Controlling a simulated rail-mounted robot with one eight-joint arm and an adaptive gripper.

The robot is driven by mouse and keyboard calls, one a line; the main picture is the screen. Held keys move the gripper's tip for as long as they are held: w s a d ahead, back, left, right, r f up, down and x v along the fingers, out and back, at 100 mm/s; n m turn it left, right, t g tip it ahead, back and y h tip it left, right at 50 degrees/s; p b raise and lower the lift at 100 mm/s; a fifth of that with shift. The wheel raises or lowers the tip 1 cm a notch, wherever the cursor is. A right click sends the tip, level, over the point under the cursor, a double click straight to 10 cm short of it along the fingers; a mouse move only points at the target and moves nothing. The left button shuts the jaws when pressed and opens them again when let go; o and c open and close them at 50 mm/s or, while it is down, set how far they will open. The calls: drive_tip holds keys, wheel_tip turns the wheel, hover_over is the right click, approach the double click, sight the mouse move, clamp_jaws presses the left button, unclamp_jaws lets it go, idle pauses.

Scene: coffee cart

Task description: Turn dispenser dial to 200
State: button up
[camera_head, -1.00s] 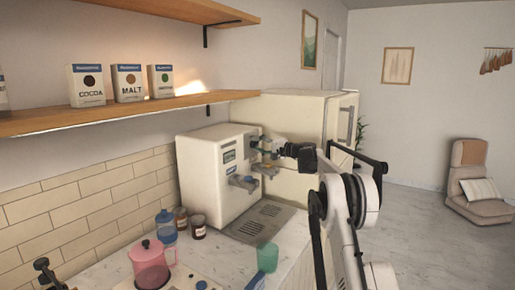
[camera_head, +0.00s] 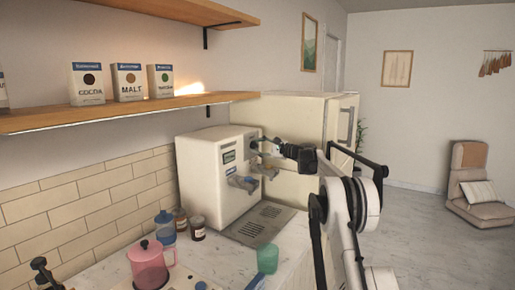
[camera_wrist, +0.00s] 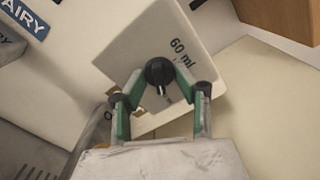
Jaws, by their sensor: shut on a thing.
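The white dispenser (camera_head: 207,190) stands on the counter against the tiled wall. Its dial (camera_wrist: 160,74) is a small black round knob with a pale pointer mark, on a white panel that looks tilted in the wrist view. The pointer mark faces down in that picture. The print "60 ml" is beside the knob, to its right. My gripper (camera_wrist: 160,80) has green-lined fingers on either side of the knob and is shut on it. In the head view my gripper (camera_head: 268,147) is at the dispenser's upper front and hides the dial.
A drip tray (camera_head: 259,224) lies before the dispenser, with a green cup (camera_head: 267,258) near it. A pink jug (camera_head: 148,264), a blue-lidded jar (camera_head: 165,228) and small brown jars stand left. A cream fridge (camera_head: 300,125) stands behind. A wooden shelf (camera_head: 120,113) runs above.

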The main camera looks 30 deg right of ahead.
idle(0.4)
drive_tip(key=o, duration=1.1)
drive_tip(key=v, duration=1.2)
